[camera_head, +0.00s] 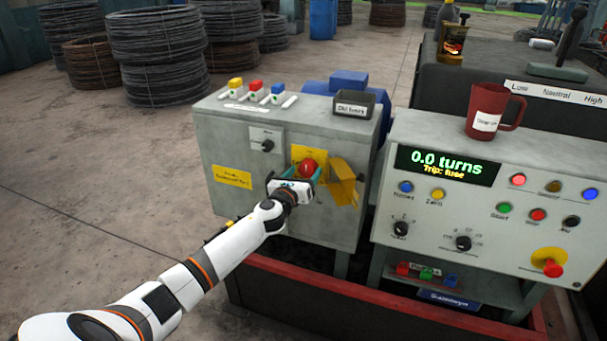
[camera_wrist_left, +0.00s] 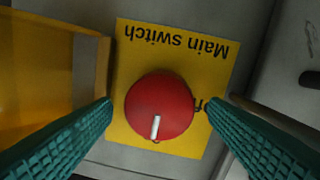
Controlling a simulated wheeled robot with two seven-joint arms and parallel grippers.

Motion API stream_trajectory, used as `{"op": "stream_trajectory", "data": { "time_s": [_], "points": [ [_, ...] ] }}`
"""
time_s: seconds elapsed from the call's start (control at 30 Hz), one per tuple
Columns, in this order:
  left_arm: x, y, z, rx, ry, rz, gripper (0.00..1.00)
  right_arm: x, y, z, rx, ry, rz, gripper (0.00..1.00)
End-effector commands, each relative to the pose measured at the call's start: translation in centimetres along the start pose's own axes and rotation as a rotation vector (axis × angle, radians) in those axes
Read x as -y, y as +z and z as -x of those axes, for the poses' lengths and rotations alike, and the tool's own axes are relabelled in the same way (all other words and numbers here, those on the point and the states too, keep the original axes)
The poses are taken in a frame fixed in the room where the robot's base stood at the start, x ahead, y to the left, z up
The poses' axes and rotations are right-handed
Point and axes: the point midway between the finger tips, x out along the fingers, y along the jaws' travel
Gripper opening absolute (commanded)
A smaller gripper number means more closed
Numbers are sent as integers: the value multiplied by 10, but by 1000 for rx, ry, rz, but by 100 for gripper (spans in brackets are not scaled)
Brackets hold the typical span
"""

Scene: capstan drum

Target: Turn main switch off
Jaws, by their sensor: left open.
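The main switch is a red round knob (camera_wrist_left: 160,107) with a white pointer mark, on a yellow plate (camera_wrist_left: 222,72) lettered "Main switch". In the left wrist view the plate is upside down and the mark points to the bottom. In the head view the red knob (camera_head: 308,167) is on the front of the grey cabinet (camera_head: 232,153). My left gripper (camera_head: 295,180) is just in front of it. In the left wrist view its green fingers (camera_wrist_left: 157,115) are open, one on each side of the knob; I cannot tell whether they touch it. My right gripper does not show.
A yellow cover (camera_head: 343,182) stands out from the cabinet right of the knob. A small black knob (camera_head: 267,145) is to the upper left. The control desk (camera_head: 440,222), reading "0.0 turns" and "Trip: fuse", stands to the right, with a red mug (camera_head: 492,108) on top.

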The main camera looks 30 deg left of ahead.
Motion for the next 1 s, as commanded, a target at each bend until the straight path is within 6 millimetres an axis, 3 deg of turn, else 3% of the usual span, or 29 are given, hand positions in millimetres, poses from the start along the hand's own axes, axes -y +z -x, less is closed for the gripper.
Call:
{"op": "stream_trajectory", "data": {
  "time_s": [0.3,0.5,0.6,1.0],
  "points": [
    [0,0,-2,0,0,0,68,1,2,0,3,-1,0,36],
    [0,0,-2,0,0,0,35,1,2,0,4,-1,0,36],
    [0,0,-2,0,0,0,24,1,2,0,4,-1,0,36],
    [1,1,-2,-6,1,95,24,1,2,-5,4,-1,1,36]
  ]
}}
